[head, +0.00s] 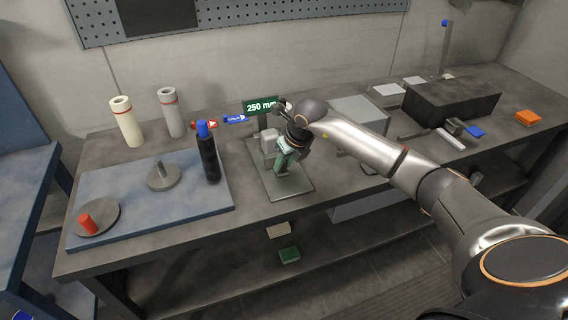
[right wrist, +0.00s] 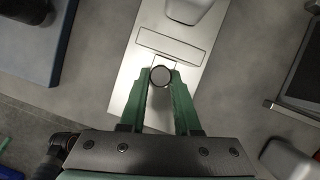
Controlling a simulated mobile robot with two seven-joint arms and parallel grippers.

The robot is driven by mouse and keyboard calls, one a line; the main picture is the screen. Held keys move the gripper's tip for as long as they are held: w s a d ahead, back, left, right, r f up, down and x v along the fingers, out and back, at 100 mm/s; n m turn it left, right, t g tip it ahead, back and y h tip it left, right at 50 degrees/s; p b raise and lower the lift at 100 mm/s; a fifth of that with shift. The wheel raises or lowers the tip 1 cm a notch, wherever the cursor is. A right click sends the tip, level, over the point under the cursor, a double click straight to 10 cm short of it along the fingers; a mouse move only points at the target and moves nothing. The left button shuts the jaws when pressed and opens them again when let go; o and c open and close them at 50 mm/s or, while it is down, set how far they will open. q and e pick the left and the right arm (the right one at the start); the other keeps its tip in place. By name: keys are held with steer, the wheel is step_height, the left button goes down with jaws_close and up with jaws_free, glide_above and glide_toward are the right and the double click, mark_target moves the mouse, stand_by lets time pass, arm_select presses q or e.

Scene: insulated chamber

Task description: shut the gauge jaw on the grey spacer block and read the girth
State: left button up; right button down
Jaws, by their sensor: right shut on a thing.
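The gauge has a flat metal base plate (head: 293,184) on the bench and a green display (head: 259,106) reading "250 mm". A light grey upright piece (head: 269,140) stands on the plate and also shows in the right wrist view (right wrist: 186,14); I cannot tell whether it is part of the gauge or the spacer block. My right gripper (head: 283,166) points down over the plate. In the right wrist view its green fingers (right wrist: 161,82) are shut on a round knob (right wrist: 161,76), in front of a rectangular outline on the plate. My left gripper is not in view.
A blue board (head: 130,215) at left carries a dark bottle with a blue cap (head: 207,150) and round stands. Two cylinders (head: 126,122) stand behind it. A black box (head: 452,101) and an orange block (head: 528,117) are at right.

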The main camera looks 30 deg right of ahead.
steer(key=shift+s+f, duration=0.1)
steer(key=shift+s, duration=0.05)
steer(key=c, duration=1)
jaws_free()
steer(key=shift+o, duration=1.4)
steer(key=shift+s, duration=0.1)
steer(key=shift+o, duration=0.4)
steer(key=shift+r, duration=0.2)
steer(key=v, duration=1.2)
steer(key=shift+b, duration=0.4)
steer(key=shift+r, duration=0.15)
